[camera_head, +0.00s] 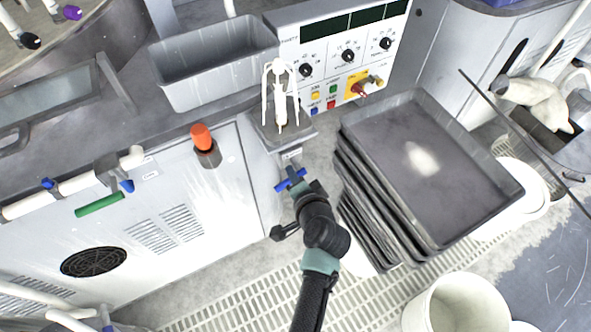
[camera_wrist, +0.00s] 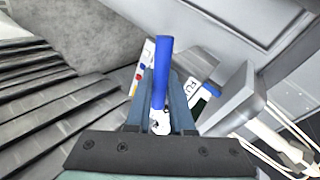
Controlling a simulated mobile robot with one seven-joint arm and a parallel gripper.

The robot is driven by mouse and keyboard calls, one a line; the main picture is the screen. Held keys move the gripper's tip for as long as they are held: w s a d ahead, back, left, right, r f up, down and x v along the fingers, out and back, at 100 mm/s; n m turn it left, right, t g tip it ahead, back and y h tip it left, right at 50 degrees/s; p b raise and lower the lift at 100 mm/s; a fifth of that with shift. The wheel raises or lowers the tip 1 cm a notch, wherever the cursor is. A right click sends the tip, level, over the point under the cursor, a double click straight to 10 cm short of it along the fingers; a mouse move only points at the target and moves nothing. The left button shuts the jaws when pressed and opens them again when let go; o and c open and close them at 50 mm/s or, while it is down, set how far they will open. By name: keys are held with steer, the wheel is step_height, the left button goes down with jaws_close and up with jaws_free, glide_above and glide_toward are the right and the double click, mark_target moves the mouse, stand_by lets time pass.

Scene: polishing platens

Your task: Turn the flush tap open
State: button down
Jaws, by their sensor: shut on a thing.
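The flush tap has a blue lever handle (camera_head: 284,186) and sits low on the front of the white cabinet, under a small grey ledge. In the wrist view the blue lever (camera_wrist: 163,65) stands between my two fingers, with a pale metal tap body at its lower end. My gripper (camera_head: 299,183) is at the tap and is shut on the blue lever; it also shows in the wrist view (camera_wrist: 160,105). The fingers hide part of the tap. A label beside it, partly covered, shows letters like "FLU" (camera_wrist: 190,86).
A stack of grey trays (camera_head: 440,180) stands close to the right of my gripper. An orange-capped fitting (camera_head: 202,140) and a green-handled pipe valve (camera_head: 100,204) are on the left. A white bucket (camera_head: 457,303) stands on the slatted floor. A control panel (camera_head: 340,60) is above.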

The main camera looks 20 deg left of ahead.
steer(key=shift+r+m+g+y+p, duration=0.3)
steer(key=shift+m+g+y+p, duration=0.45)
steer(key=shift+m+g, duration=0.25)
steer(key=c, duration=0.8)
jaws_free()
steer(key=p+v, duration=0.1)
steer(key=v, duration=1.2)
